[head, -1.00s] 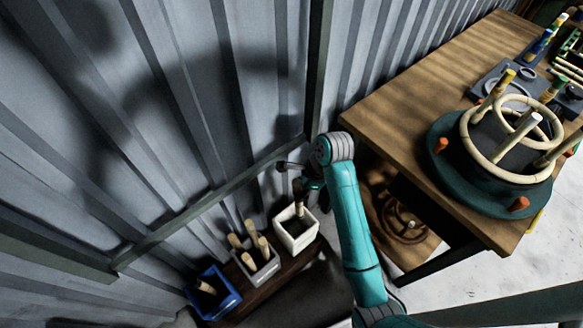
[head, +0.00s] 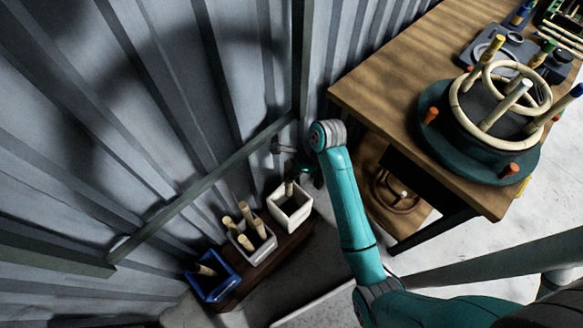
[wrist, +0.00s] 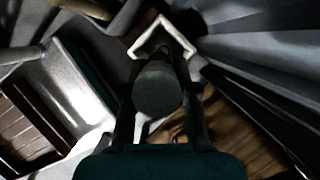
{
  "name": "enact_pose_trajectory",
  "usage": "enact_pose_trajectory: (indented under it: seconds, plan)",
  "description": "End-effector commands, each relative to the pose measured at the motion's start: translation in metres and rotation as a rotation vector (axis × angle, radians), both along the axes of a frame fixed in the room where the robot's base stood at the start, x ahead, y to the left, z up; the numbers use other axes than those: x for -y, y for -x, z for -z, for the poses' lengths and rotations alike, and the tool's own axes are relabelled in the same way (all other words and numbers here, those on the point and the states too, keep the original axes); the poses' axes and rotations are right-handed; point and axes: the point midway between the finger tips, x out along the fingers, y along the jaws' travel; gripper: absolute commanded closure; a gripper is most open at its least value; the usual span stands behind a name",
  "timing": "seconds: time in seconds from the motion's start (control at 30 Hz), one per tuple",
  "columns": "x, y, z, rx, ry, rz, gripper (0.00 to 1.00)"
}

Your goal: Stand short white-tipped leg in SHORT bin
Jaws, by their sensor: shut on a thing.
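My gripper (head: 290,174) is shut on a short leg (head: 289,188), which points down into the white bin (head: 305,213). The leg's lower end is hidden inside the bin, so I cannot tell whether it touches the floor of it. In the wrist view, the leg's round end (wrist: 158,88) fills the space between the fingers and looks dark grey. The white bin's rim (wrist: 165,25) shows behind it. I cannot make out a white tip or any bin label.
A grey bin (head: 262,256) with several light legs and a blue bin (head: 226,290) with a leg stand on a dark shelf to the left. The corrugated wall (head: 130,120) is close behind. A wooden table (head: 385,85) with a ring-and-post fixture stands to the right.

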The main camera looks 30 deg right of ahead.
Motion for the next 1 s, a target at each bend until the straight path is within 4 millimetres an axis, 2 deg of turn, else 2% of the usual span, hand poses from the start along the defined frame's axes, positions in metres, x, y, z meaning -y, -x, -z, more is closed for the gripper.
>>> enact_pose_trajectory:
  seconds: [1.0]
  plan:
    - [0.000, 0.000, 0.070, -0.001, 0.000, 0.000, 1.00]
